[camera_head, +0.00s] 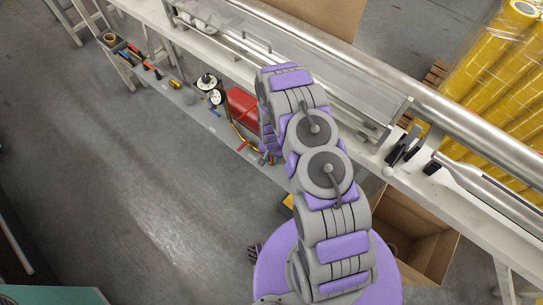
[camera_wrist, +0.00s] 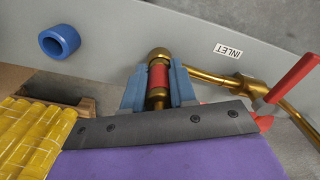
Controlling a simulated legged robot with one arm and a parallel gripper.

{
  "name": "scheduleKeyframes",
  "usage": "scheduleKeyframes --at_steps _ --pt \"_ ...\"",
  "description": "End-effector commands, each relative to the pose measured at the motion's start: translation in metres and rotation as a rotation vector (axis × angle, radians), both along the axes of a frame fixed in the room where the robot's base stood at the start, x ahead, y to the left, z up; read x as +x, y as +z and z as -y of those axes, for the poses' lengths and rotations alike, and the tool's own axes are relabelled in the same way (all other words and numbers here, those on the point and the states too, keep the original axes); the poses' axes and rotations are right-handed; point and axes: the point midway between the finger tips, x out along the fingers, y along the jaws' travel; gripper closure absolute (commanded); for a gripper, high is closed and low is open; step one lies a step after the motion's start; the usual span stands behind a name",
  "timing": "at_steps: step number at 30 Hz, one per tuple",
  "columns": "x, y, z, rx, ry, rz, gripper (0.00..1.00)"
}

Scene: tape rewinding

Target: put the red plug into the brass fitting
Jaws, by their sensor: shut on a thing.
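My gripper (camera_wrist: 158,88) is shut on the red plug (camera_wrist: 159,76) in the wrist view, with a blue-grey finger on each side. Brass shows at the near end of the red part. The rounded brass fitting (camera_wrist: 158,54) shows just beyond the plug's far end, in line with it. I cannot tell whether the plug is inside the fitting or only against it. A brass pipe with a red lever handle (camera_wrist: 292,78) runs to the right. In the head view, my arm hides the plug and the fitting.
A grey panel (camera_wrist: 115,35) bears an INLET label (camera_wrist: 228,50) and a blue ring (camera_wrist: 59,42). Yellow rolls (camera_wrist: 35,138) lie at lower left in the wrist view. In the head view, a long bench (camera_head: 455,205) carries metal tubes. Tools and a red object (camera_head: 242,106) lie along the lower shelf.

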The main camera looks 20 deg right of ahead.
Motion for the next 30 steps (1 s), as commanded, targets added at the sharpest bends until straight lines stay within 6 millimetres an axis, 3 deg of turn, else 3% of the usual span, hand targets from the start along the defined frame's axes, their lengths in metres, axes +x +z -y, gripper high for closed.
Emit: scheduleKeyframes --at_steps 8,9,18,26,30 --pt "0.0 -0.001 0.0 0.0 0.0 0.0 1.0" --pt "0.0 -0.001 0.0 0.0 0.0 0.0 0.73" --pt "0.0 -0.001 0.0 0.0 0.0 0.001 0.44" --pt "0.0 0.0 0.0 0.0 0.0 0.001 0.44" --pt "0.001 0.01 0.0 0.0 0.0 0.002 0.44"
